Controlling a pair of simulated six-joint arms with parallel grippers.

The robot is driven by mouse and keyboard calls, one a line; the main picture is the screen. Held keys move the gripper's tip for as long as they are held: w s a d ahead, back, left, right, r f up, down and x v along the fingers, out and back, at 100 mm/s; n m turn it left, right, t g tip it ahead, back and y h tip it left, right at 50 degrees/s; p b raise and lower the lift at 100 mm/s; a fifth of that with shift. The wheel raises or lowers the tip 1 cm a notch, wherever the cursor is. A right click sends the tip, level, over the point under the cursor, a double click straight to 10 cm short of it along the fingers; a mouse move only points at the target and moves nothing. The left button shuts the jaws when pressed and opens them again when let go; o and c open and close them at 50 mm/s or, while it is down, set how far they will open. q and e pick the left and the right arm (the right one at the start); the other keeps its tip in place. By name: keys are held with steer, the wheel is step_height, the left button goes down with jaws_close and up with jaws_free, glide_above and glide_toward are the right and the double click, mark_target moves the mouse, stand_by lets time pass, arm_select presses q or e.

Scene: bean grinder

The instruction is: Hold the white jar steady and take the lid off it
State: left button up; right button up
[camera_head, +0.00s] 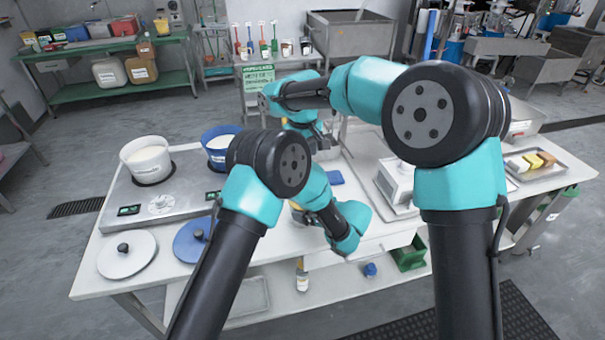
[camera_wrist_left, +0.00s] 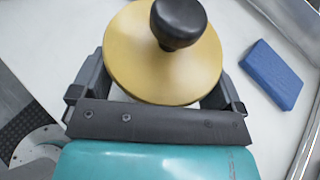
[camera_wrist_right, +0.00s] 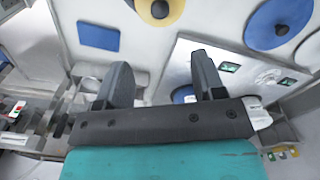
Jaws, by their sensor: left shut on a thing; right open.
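A jar with a round yellow lid (camera_wrist_left: 150,75) and a black knob (camera_wrist_left: 178,22) fills the left wrist view. Its body is almost wholly under the lid; only a pale sliver shows. My left gripper (camera_wrist_left: 160,80) is shut on the jar, with one finger on each side below the lid. In the head view my left arm hides most of the jar. The yellow lid also shows at the top of the right wrist view (camera_wrist_right: 160,10). My right gripper (camera_wrist_right: 160,68) is open and empty, over the back of the table, apart from the lid.
A white pot (camera_head: 132,162) and a blue pot (camera_head: 216,156) stand open on the left. A white lid (camera_head: 138,263) and a blue lid (camera_head: 184,244) lie at the front left. A blue block (camera_wrist_left: 271,75) lies beside the jar. A white appliance (camera_head: 394,180) stands right.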

step_height(320, 180, down, 4)
steer(key=n, duration=0.4)
step_height(320, 180, down, 12)
steer(key=shift+r, duration=0.1)
stand_by(0.8)
steer(key=shift+c, duration=0.4)
steer(key=c, duration=1)
steer(key=shift+c, duration=0.2)
steer(key=shift+r, duration=0.1)
